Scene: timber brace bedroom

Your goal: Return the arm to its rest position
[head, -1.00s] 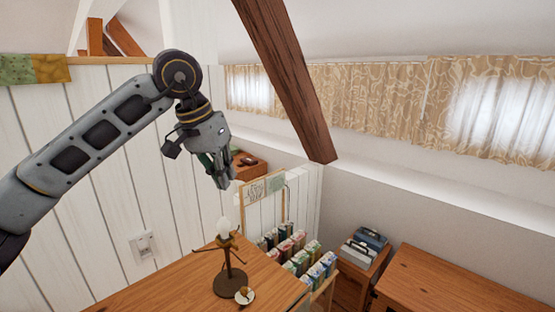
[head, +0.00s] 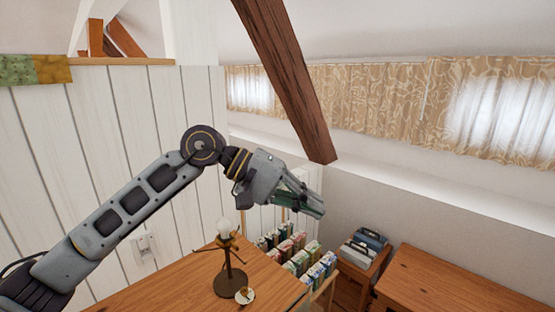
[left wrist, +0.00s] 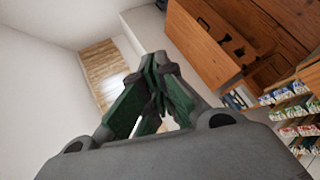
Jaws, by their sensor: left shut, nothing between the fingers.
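My left arm comes in from the left in the head view, bent at its elbow. My right gripper is in neither view.
A small lamp (head: 229,265) with a bulb stands on the wooden table (head: 165,283) below the arm. Several books (head: 295,250) fill a rack beyond it. A wooden cabinet (head: 440,285) is at the lower right. A slanting timber brace (head: 285,80) rises behind the gripper.

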